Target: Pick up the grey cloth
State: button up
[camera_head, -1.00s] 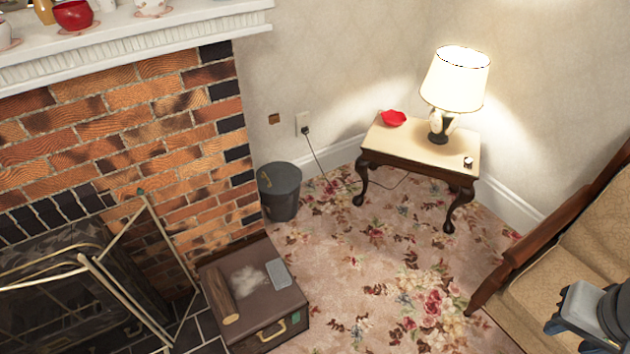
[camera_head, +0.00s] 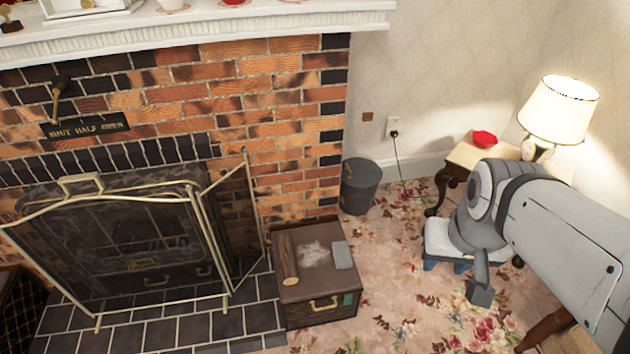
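A small grey folded rectangle, which looks like the grey cloth (camera_head: 343,255), lies flat on the right part of the top of a brown case (camera_head: 318,289). The case stands on the floor at the fireplace's right side. My gripper (camera_head: 446,267) is right of the case and well apart from it, over the carpet in front of the side table. Its blue fingertips show below its pale body with a gap between them, and I see nothing held. My arm comes in from the right edge and partly covers the gripper.
On the case, a log (camera_head: 288,258) and a white fluffy patch (camera_head: 314,254) lie left of the cloth. A brass-framed fire screen (camera_head: 130,247) stands to the left. A dark bin (camera_head: 360,186) is behind the case. Carpet right of the case is clear.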

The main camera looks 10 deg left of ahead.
aim_at(341, 252)
jog(key=u, duration=0.65)
jog(key=i, duration=0.95)
jog(key=u, duration=0.05)
